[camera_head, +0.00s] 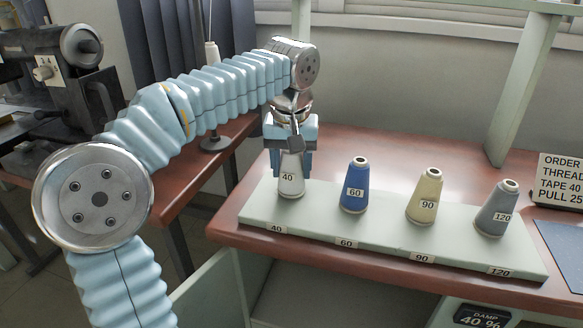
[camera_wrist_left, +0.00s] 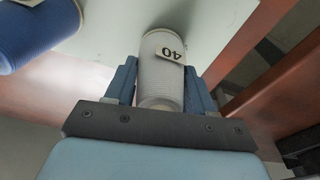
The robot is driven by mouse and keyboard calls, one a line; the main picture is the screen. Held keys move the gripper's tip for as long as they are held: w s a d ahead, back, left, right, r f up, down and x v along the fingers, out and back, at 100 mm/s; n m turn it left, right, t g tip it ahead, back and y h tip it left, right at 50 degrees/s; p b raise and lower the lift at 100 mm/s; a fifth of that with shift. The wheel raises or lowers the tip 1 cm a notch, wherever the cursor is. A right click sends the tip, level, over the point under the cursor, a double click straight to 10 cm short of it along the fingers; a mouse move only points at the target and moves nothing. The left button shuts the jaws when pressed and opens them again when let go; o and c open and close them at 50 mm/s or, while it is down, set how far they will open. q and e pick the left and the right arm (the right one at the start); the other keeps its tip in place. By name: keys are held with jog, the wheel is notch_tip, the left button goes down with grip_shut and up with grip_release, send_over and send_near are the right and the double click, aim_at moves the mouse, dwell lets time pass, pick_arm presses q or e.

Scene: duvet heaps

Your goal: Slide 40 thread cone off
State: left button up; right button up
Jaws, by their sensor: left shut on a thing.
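The white 40 thread cone (camera_head: 291,177) stands upright at the left end of the pale green cone board (camera_head: 375,241), above the label 40. My left gripper (camera_head: 292,152) reaches down over it from above and is shut on its upper part. In the left wrist view the white cone (camera_wrist_left: 163,72) sits between the two blue fingers (camera_wrist_left: 162,84), its 40 tag showing. Whether a peg runs inside the cone is hidden. My right gripper is not in view.
To the right on the board stand a blue 60 cone (camera_head: 355,187), a cream 90 cone (camera_head: 425,198) and a grey 120 cone (camera_head: 496,211). A sign (camera_head: 562,181) stands at the right. A sewing machine (camera_head: 60,80) is at the far left. The red-brown tabletop (camera_head: 400,150) behind the cones is clear.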

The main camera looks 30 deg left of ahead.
pick_arm(q)
jog(key=shift+r, duration=3.35)
